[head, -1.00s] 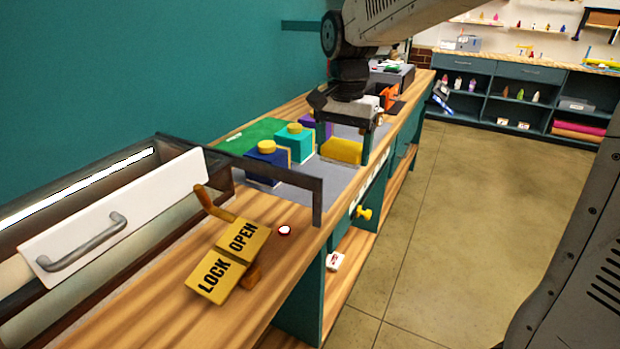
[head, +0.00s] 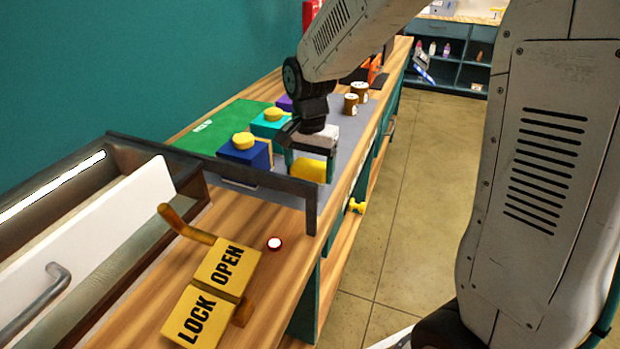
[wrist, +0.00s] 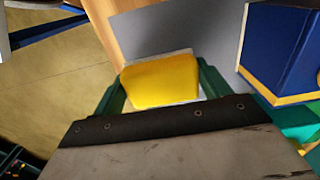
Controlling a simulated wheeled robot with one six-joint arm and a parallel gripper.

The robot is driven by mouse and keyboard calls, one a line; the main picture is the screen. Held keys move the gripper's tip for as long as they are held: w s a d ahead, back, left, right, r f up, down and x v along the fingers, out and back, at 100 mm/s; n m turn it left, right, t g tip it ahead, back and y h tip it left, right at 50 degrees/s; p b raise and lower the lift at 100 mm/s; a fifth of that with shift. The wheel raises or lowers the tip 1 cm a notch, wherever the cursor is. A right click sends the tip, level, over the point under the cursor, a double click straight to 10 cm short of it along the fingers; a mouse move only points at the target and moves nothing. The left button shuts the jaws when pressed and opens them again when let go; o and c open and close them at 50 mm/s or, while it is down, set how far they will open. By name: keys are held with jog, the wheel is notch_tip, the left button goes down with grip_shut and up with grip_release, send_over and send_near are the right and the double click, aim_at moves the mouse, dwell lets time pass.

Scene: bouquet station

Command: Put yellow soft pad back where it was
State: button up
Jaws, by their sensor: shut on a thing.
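The yellow soft pad (head: 308,170) is between the fingers of my gripper (head: 311,165), low over the grey mat (head: 262,190) on the workbench. In the wrist view the pad (wrist: 161,81) fills the space between the green fingers of my gripper (wrist: 160,88), with a pale edge showing around it. I cannot tell whether its underside touches the mat. My gripper hides part of the pad in the head view.
A blue block with a yellow knob (head: 244,152) stands left of the pad, with a teal block (head: 270,122) behind it. A dark metal frame (head: 285,184) crosses in front. A LOCK/OPEN sign (head: 210,295) and a red-rimmed button (head: 274,243) are nearer. Brown jars (head: 352,103) stand behind.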

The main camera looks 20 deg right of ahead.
aim_at(310, 179)
jog(key=shift+f, duration=1.6)
jog(key=shift+f, duration=0.2)
jog(key=o, duration=1)
jog(key=shift+c, duration=0.2)
jog(key=shift+r, duration=0.15)
notch_tip(310, 179, up, 12)
jog(key=shift+s+r, duration=0.1)
jog(key=shift+s, duration=0.05)
jog(key=s+d+r+n+t, duration=0.1)
jog(key=s+n, duration=0.8)
jog(key=s, duration=1.6)
jog(key=shift+s+d+r, duration=0.3)
jog(key=shift+d+r, duration=0.3)
jog(key=shift+d, duration=0.6)
